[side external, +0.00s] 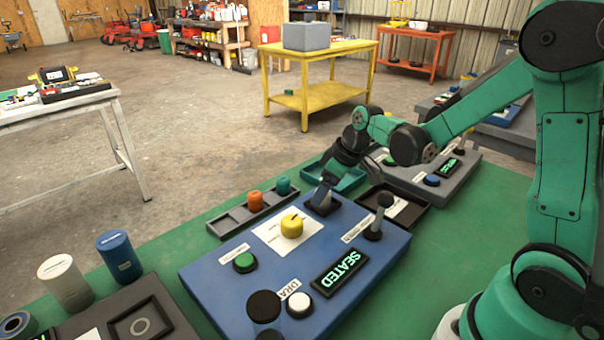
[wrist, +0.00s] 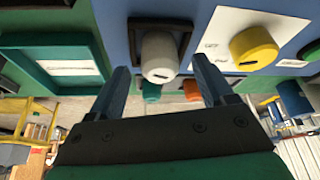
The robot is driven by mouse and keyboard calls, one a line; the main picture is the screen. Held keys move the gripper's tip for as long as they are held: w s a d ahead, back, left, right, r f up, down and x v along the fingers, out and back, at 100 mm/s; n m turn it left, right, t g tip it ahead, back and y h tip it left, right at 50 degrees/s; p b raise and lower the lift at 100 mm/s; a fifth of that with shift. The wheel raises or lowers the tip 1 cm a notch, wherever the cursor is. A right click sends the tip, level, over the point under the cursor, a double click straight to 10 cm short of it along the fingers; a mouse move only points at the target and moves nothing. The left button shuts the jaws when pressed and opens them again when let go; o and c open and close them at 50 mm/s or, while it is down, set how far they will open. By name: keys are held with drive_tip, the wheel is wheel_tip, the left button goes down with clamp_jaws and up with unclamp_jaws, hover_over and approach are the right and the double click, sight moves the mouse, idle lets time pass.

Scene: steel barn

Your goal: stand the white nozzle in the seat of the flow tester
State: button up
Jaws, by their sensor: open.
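The flow tester is the blue box (side external: 220,278) on the green mat, with a lit display (side external: 340,276) reading SEATED. Its dark square seat (side external: 316,211) is at the back edge; it also shows in the wrist view (wrist: 148,23). The white nozzle (wrist: 160,58) stands in this seat, its slotted end toward the wrist camera. In the side view the nozzle is hidden by my gripper (side external: 325,186). In the wrist view my gripper (wrist: 163,70) is open, one finger on each side of the nozzle, with visible gaps.
A grey tray (side external: 226,227) behind holds orange (side external: 255,200) and teal (side external: 283,186) nozzles. A black lever (side external: 375,222) rises at the right. Blue (side external: 119,257) and white (side external: 66,283) cylinders stand at left.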

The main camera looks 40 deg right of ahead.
drive_tip(key=v, duration=1.1)
drive_tip(key=s+a+f+m+t+h, duration=0.1)
drive_tip(key=s+a+f+m+t, duration=0.1)
drive_tip(key=s+a, duration=0.3)
drive_tip(key=a+m, duration=0.1)
drive_tip(key=a, duration=0.2)
drive_tip(key=shift+a+t, duration=0.4)
